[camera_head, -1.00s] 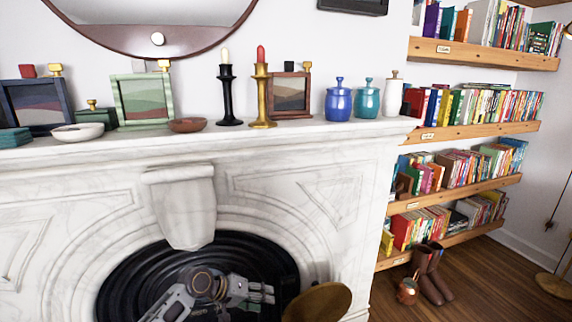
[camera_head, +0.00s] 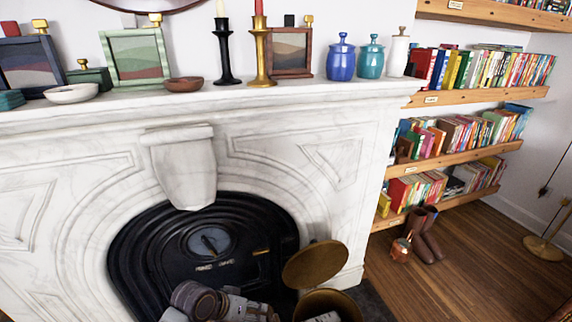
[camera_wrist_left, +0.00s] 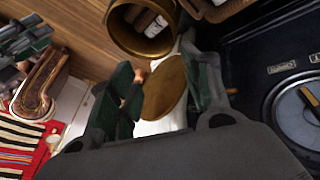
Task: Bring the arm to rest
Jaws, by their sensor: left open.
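My left gripper (camera_head: 262,312) is low at the bottom edge of the head view, in front of the black fireplace insert, partly cut off by the frame. In the left wrist view my left gripper (camera_wrist_left: 162,85) has its two dark fingers spread apart. Nothing is clasped between them; a round brass lid (camera_wrist_left: 165,88) shows beyond the gap. A dark jointed part at the upper left of the wrist view seems to be my right gripper (camera_wrist_left: 22,45); its jaws are not clear.
A brass bucket (camera_head: 328,304) with its raised lid (camera_head: 313,264) stands close right of my left gripper. The marble mantel (camera_head: 290,95) above holds candlesticks, frames and jars. Bookshelves (camera_head: 470,95) stand at right.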

